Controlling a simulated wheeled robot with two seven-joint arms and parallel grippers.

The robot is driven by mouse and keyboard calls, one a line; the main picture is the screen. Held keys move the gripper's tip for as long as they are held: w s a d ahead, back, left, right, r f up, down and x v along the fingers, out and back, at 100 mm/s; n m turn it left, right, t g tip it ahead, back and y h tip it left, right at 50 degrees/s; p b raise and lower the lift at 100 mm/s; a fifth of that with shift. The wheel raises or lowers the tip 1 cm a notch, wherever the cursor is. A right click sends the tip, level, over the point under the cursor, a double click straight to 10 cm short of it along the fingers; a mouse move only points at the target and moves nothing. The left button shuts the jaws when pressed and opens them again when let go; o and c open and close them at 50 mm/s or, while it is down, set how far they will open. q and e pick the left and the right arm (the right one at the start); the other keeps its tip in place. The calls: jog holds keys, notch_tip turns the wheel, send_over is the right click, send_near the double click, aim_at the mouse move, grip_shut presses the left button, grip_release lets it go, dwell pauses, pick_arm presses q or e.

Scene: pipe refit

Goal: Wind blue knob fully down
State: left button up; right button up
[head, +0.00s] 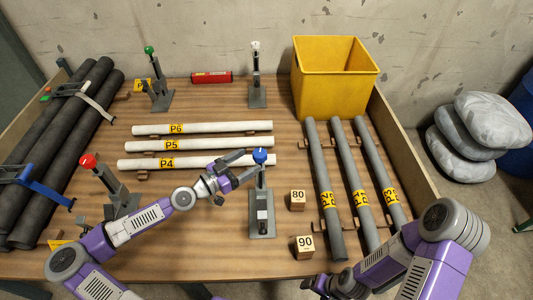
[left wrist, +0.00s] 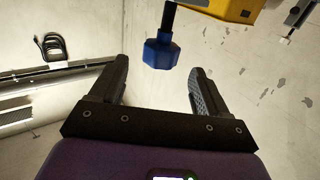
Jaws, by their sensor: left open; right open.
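The blue knob (head: 260,155) tops a grey upright stand (head: 262,222) at the middle front of the table. A dark shaft shows at the knob in the left wrist view. My left gripper (head: 242,166) is open and empty, just left of the knob, with its fingers pointing towards it. In the left wrist view the blue knob (left wrist: 160,56) lies between the lines of the two fingers, around or just beyond their tips; I see no contact. My right gripper (head: 318,286) is open at the bottom edge, away from the knob, partly cut off.
Similar stands carry a red knob (head: 87,160), a green knob (head: 149,50) and a white knob (head: 255,45). White pipes (head: 200,146) lie behind my left gripper. Blocks marked 80 (head: 297,200) and 90 (head: 304,247) and grey pipes (head: 352,180) are right. A yellow bin (head: 318,85) stands behind.

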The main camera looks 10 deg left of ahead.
aim_at(266, 151)
pick_arm(q)
jog(key=shift+b+x, duration=0.7)
jog(key=shift+x, duration=3.15)
jog(key=shift+f, duration=0.15)
